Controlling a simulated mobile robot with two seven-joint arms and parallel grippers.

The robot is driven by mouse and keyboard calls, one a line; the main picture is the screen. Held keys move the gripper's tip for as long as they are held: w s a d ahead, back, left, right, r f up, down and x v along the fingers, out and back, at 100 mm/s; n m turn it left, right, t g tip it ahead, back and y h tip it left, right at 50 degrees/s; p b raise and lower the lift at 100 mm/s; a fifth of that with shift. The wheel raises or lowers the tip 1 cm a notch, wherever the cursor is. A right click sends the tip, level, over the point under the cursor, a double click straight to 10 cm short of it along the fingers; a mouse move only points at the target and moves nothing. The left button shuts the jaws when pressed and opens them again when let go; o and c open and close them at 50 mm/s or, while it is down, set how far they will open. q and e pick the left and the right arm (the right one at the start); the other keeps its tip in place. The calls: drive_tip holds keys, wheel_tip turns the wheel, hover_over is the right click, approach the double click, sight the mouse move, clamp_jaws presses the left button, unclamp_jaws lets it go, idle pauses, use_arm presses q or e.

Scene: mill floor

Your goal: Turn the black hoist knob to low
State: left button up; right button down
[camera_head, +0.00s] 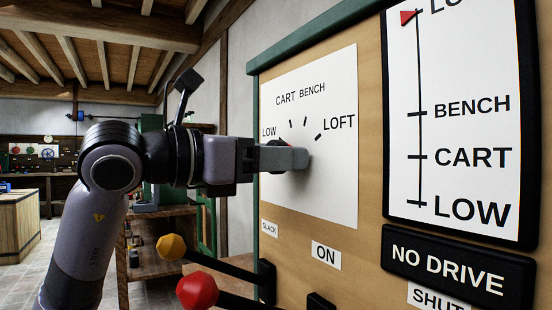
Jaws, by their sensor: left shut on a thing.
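The white dial plate (335,180) on the wooden panel is marked LOW, CART, BENCH and LOFT around an arc. My left gripper (292,157) reaches in from the left and is shut at the middle of this dial, on the black hoist knob. The gripper covers nearly all of the knob, so I cannot tell which mark it points to. On the tall scale board (465,185) at the right, a red pointer (408,16) is near the top, by a cut-off label beginning "LO". My right gripper is out of view.
Below the dial, a yellow-knobbed lever (171,247) and a red-knobbed lever (197,290) stick out from the panel. A black NO DRIVE sign (458,275) is at lower right. Wooden shelves (160,270) stand behind my arm; a crate (18,228) is far left.

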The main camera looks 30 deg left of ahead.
use_arm(q)
drive_tip(key=shift+n, duration=0.5)
drive_tip(key=o, duration=1.1)
drive_tip(key=shift+c, duration=0.2)
drive_tip(key=v, duration=0.7)
drive_tip(key=shift+b, duration=0.45)
